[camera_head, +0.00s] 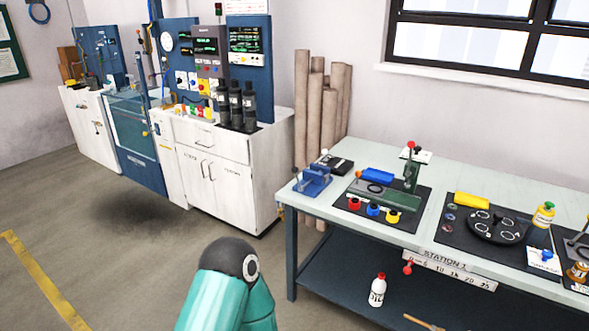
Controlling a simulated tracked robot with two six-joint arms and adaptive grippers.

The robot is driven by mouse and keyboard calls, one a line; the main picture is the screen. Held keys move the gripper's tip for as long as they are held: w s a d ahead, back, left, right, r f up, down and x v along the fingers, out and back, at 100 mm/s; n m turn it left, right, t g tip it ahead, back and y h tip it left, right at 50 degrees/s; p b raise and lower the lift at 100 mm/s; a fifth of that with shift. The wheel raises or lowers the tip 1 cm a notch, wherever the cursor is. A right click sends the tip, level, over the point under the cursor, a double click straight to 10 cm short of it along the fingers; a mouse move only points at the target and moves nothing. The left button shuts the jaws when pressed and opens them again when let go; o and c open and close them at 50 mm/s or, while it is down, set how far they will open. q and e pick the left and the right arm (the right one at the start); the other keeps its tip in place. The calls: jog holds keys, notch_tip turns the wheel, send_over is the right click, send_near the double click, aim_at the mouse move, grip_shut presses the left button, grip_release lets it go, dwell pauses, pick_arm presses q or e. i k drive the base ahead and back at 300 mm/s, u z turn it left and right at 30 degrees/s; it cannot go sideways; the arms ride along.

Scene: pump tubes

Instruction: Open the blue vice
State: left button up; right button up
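The blue vice (313,183) stands at the left end of the pale green workbench (300,205). It is small in the picture, and a thin handle shows at its left side. I cannot tell how wide its jaws are apart. Neither of my grippers is in view. Only a teal arm link of mine with a black joint shows at the bottom centre, apart from the bench and to the left of it.
A black mat (417,212) with a green fixture (385,195) and coloured knobs lies right of the vice. Tall brown tubes (314,115) stand behind the bench. Open floor lies left.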

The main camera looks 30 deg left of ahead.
aim_at(294, 171)
jog(key=u, duration=0.7)
jog(key=k, duration=0.75)
jog(key=u, duration=0.85)
jog(key=k, duration=0.55)
jog(key=u, duration=0.6)
jog(key=i, duration=1.2)
jog(key=z, duration=0.45)
jog(key=i, duration=1.55)
jog(key=z, duration=1.25)
jog(key=i, duration=1.1)
jog(key=z, duration=0.8)
jog(key=k, duration=0.6)
